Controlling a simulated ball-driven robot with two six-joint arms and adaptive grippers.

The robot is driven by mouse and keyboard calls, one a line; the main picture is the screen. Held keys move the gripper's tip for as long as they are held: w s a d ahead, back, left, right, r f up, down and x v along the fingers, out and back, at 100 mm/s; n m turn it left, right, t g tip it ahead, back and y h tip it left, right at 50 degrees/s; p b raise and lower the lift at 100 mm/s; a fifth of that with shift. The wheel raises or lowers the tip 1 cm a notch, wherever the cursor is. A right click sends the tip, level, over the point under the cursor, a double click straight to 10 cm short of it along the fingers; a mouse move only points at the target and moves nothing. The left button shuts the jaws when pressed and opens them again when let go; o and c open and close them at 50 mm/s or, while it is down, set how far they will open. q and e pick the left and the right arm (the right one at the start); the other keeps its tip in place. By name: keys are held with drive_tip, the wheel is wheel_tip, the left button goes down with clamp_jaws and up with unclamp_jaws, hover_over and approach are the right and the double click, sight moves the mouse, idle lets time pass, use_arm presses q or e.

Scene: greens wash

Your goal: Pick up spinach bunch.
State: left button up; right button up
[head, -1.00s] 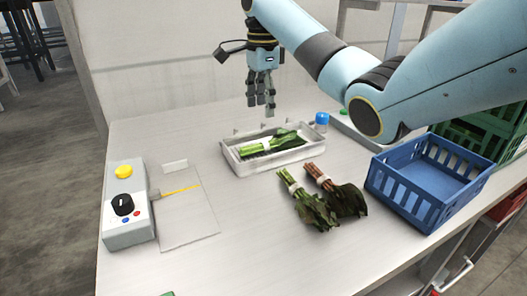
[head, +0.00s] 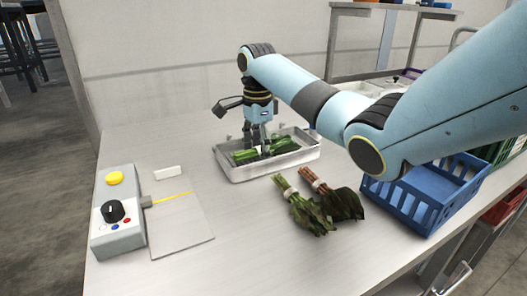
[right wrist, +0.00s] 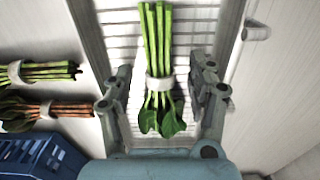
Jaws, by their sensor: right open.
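The spinach bunch (head: 282,147) has green stems, a white band and green leaves. It lies in a shallow grey-white tray (head: 240,174) with a slatted floor. My right gripper (head: 261,146) is down over the tray, pointing downward at the bunch. In the right wrist view the bunch (right wrist: 157,35) lies lengthwise between the open fingers (right wrist: 160,88), near its band and leaves. A gap shows on both sides, so the fingers look apart from it. In the head view the fingers hide part of the bunch. My left gripper is not in view.
Two banded bunches lie on the table right of the tray front: one green-stemmed (head: 312,214), one red-stemmed (head: 340,203). A blue crate (head: 400,205) stands at right. A control box (head: 118,220) and a flat plate (head: 180,225) are at left. The front middle is clear.

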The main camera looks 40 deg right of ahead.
clamp_jaws()
drive_tip(key=shift+r, duration=0.1)
